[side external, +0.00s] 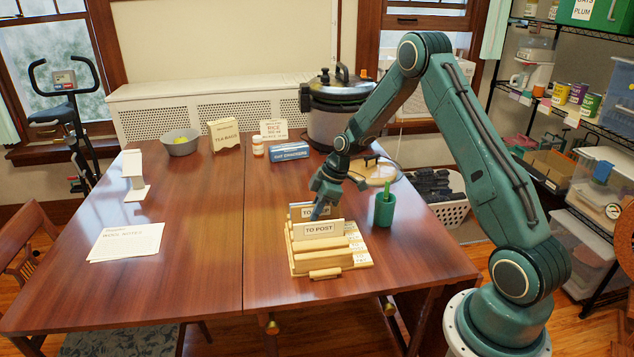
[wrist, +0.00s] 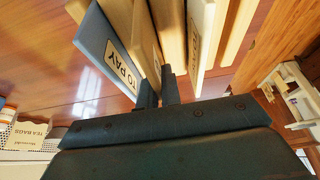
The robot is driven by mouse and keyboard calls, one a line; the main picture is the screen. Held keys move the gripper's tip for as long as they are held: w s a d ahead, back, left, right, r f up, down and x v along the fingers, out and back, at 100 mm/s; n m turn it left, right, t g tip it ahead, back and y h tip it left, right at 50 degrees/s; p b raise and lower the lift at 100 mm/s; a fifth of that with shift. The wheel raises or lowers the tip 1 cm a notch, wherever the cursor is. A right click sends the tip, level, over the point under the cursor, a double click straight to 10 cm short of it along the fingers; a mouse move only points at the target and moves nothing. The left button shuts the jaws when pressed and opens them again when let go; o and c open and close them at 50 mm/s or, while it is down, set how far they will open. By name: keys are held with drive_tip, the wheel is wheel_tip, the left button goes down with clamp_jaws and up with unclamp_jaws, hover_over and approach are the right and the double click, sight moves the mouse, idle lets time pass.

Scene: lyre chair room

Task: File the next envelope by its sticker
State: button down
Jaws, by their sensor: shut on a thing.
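A pale wooden stepped sorter (side external: 302,267) stands near the table's front right edge, with upright cards in its slots. A cream card marked TO POST (side external: 320,230) stands towards its front. Behind it, a blue-edged card reads TO PAY in the wrist view (wrist: 119,64). My gripper (side external: 322,207) points down among these cards. In the wrist view its fingers (wrist: 160,90) are shut on a thin cream piece, apparently an envelope (wrist: 146,38), between the TO PAY card and the other cards. Its sticker is hidden, and I cannot tell how deep it sits in the slot.
A green cup (side external: 384,210) with a pen stands just right of the sorter. A pressure cooker (side external: 335,108), a blue box (side external: 289,151), a tea bags box (side external: 224,135) and a grey bowl (side external: 181,143) stand at the back. Papers (side external: 126,242) lie at left. The table's middle is clear.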

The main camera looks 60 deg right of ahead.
drive_tip(key=shift+f, duration=1)
drive_tip(key=shift+f, duration=0.15)
drive_tip(key=c, duration=1.6)
unclamp_jaws()
drive_tip(key=v, duration=1.2)
drive_tip(key=shift+r, duration=0.2)
drive_tip(key=shift+a+r, duration=0.1)
